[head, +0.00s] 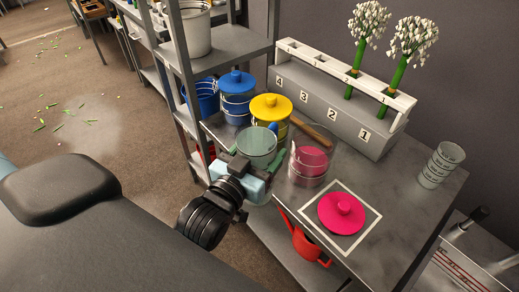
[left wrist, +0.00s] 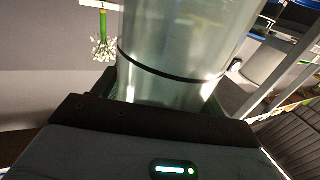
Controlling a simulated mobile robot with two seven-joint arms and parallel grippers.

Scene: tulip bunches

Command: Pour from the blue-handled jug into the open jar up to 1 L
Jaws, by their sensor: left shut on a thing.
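My left gripper (head: 238,178) is shut on a clear, greenish jug (head: 257,150) at the near left edge of the metal table. A small blue part, likely its handle, shows at the jug's far rim. In the left wrist view the clear wall of the jug (left wrist: 185,45) with a dark band fills the space between the jaws. The jug looks close to upright, and I cannot tell its liquid level. The open jar (head: 308,165) stands just right of the jug, apart from my gripper, with pink showing inside. A pink lid (head: 342,213) lies inside a white square outline. My right gripper is out of view.
Yellow-lidded (head: 271,107) and blue-lidded (head: 237,84) jars stand behind the jug. A numbered grey rack (head: 335,110) with white flowers lines the wall. Stacked clear cups (head: 441,165) stand at right. A red watering can (head: 306,245) sits on the lower shelf.

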